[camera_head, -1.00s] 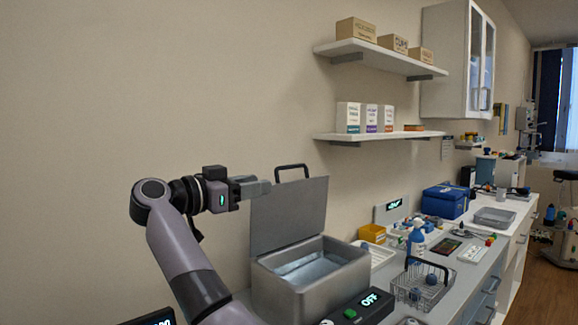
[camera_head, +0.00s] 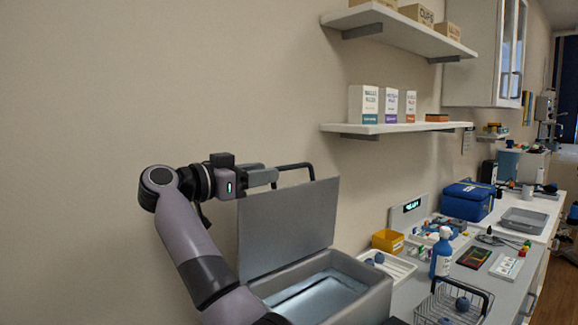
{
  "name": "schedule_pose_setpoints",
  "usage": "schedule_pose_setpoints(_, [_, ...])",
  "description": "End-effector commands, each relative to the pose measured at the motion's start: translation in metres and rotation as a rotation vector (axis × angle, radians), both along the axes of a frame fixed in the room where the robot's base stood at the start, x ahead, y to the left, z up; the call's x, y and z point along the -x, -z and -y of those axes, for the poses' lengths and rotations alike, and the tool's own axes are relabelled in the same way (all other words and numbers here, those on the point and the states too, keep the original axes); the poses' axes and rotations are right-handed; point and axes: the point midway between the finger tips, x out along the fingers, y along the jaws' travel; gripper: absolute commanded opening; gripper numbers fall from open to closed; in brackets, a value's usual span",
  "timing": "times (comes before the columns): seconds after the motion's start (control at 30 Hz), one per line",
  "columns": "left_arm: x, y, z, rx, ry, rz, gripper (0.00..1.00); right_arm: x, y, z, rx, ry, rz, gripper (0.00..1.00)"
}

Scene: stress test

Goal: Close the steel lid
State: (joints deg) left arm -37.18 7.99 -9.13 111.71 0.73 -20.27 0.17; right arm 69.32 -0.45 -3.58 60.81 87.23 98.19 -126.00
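The steel lid (camera_head: 290,226) stands open, nearly upright, at the back edge of the steel box (camera_head: 360,302). A dark bar handle (camera_head: 297,166) shows at the lid's top edge. The box's open top and pale inside show below the lid; its lower part is cut off by the picture edge.
A white tray (camera_head: 397,271), a yellow bin (camera_head: 387,240), a blue spray bottle (camera_head: 441,254) and a wire basket (camera_head: 447,308) stand right of the box on the counter. A shelf with small boxes (camera_head: 363,105) hangs above. The wall behind is bare.

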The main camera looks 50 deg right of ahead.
Motion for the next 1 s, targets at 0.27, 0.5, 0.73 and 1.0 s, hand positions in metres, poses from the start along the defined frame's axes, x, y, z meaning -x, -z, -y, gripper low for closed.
schedule_pose_setpoints(0.27, [0.0, -0.002, 0.0, -0.001, 0.001, -0.001, 0.41, 0.002, -0.001, 0.015, 0.002, 0.004, 0.0, 0.38])
schedule_pose_setpoints(0.5, [0.0, -0.008, 0.0, -0.001, 0.001, -0.001, 0.41, 0.006, -0.001, 0.052, 0.003, 0.003, -0.001, 0.38])
schedule_pose_setpoints(0.73, [0.0, -0.01, 0.0, -0.001, 0.001, -0.001, 0.41, 0.008, -0.001, 0.07, 0.001, 0.0, 0.001, 0.38])
schedule_pose_setpoints(1.0, [0.0, -0.009, 0.0, -0.001, 0.001, -0.001, 0.41, 0.008, 0.0, 0.071, 0.001, -0.001, 0.0, 0.38])
